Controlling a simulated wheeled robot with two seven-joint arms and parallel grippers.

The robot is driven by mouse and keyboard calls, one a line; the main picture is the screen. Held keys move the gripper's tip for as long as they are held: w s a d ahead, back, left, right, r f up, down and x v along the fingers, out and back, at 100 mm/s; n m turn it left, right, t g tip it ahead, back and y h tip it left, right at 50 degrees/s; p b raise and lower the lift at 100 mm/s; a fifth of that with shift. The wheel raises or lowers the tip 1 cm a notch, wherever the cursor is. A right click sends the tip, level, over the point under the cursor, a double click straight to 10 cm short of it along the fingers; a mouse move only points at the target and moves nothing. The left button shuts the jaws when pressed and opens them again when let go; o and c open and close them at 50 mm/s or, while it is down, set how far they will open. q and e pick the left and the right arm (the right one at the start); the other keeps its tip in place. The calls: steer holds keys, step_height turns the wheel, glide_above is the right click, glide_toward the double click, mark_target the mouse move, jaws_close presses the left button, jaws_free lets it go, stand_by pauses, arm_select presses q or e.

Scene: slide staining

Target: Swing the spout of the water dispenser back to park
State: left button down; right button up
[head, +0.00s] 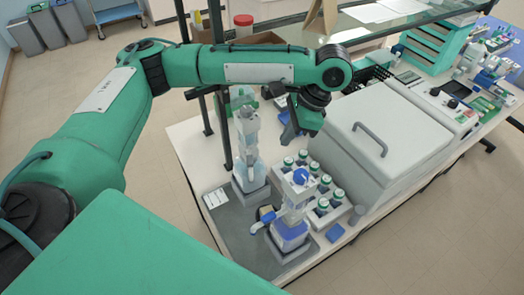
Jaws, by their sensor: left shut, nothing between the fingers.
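Two bottle-top dispensers stand on the grey mat (238,243) at the bench's near end. The front dispenser (290,232) has a blue cap and blue base band, and a blue spout (263,222) that points left in the picture. The rear dispenser (247,150) is tall and pale, on a grey base. I cannot read which one is for water. My left gripper (287,137) hangs beyond the front dispenser and to the right of the rear one, its fingers shut and empty. It appears apart from both. My right gripper is out of view.
A rack of green-capped bottles (338,203) stands right of the front dispenser. A large grey lidded machine (375,135) fills the bench to the right. A shelf (375,30) on dark posts spans above the bench. A small white card (215,198) lies at the left edge.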

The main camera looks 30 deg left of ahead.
mark_target(250, 163)
arm_select(q)
steer(key=s+a+f+p, duration=0.3)
steer(key=a+f+p, duration=0.1)
steer(key=a+f, duration=0.1)
steer(key=shift+s+f, duration=0.15)
steer(key=shift+f, duration=0.75)
steer(key=shift+a, duration=0.1)
